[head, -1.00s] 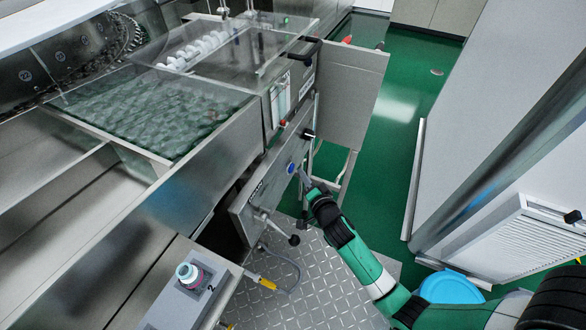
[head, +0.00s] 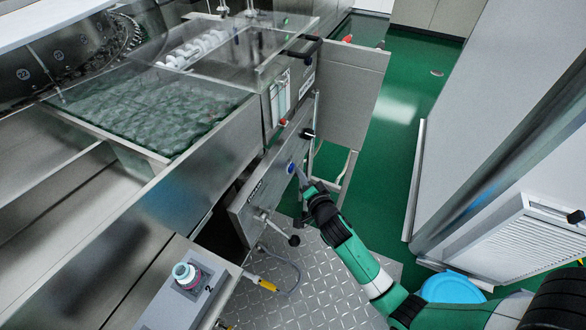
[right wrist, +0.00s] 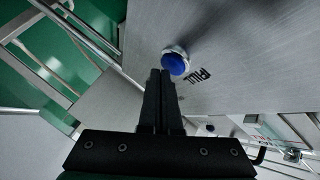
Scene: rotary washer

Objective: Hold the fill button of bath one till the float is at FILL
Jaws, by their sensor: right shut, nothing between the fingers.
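The blue button (head: 290,168) sits on the slanted steel front panel (head: 262,183) of the washer. In the right wrist view the button (right wrist: 175,63) has a pale ring, with dark lettering like FILL beside it. My right gripper (head: 300,172) is shut and empty, its tips at the button. In the right wrist view the fingertips (right wrist: 162,73) lie just beside the button's lower left edge; I cannot tell whether they touch it. A pale gauge with upright tubes (head: 280,98) is on the washer's front; its float is too small to make out. My left gripper is out of view.
The water bath (head: 150,110) lies behind the front wall under a clear cover. A black-knobbed lever (head: 294,240) sticks out below the panel. Green floor (head: 385,150) is open to the right.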

